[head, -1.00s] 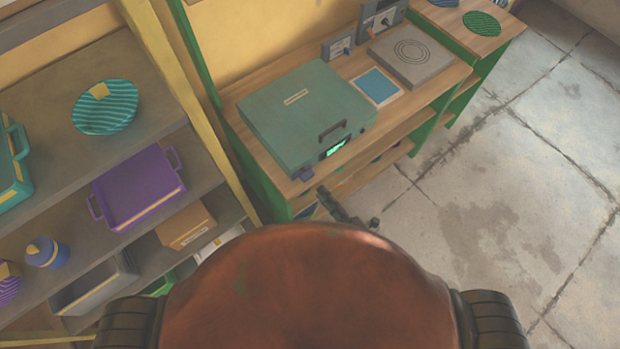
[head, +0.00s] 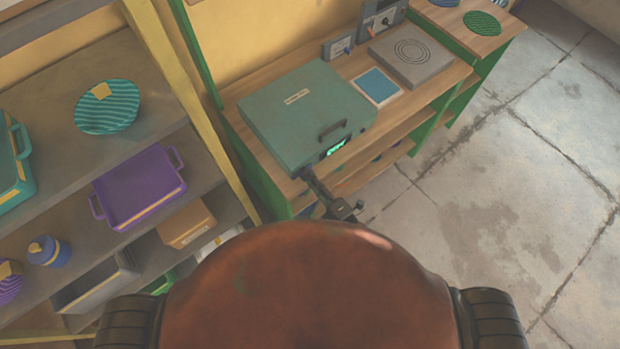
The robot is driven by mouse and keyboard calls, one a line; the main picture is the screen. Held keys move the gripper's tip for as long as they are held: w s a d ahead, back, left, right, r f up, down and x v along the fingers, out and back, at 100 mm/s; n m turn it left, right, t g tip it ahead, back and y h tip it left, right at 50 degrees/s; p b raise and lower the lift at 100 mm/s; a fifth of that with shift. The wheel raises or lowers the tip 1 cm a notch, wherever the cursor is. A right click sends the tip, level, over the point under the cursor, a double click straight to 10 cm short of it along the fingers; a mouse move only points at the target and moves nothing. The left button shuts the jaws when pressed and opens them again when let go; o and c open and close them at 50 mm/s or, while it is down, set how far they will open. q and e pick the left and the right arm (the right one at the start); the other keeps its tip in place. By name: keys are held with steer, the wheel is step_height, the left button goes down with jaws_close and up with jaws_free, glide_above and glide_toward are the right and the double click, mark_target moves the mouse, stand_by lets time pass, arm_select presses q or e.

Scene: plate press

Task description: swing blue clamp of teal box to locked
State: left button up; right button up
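The teal box (head: 300,113) sits on the wooden bench with its lid down, a dark handle and a lit green display on its front face. My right gripper (head: 307,175) is a dark shape at the lower front corner of the box, close to or touching it. The blue clamp is hidden behind the gripper or too small to make out there. I cannot tell whether the fingers are open or shut. My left gripper is not in view.
On the bench (head: 254,94), a blue-topped pad (head: 377,84) and a grey plate with rings (head: 410,56) lie right of the box. Small switch panels stand behind. Shelves on the left hold a purple tray (head: 140,188) and a striped teal plate (head: 107,110).

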jaws_close()
stand_by(0.3)
steer(key=shift+s+f+m+p, duration=0.1)
steer(key=shift+m+p, duration=2.55)
steer(key=shift+m, duration=1.8)
steer(key=shift+f+m+p, duration=0.1)
steer(key=shift+m+p, duration=2.5)
steer(key=shift+m, duration=1.85)
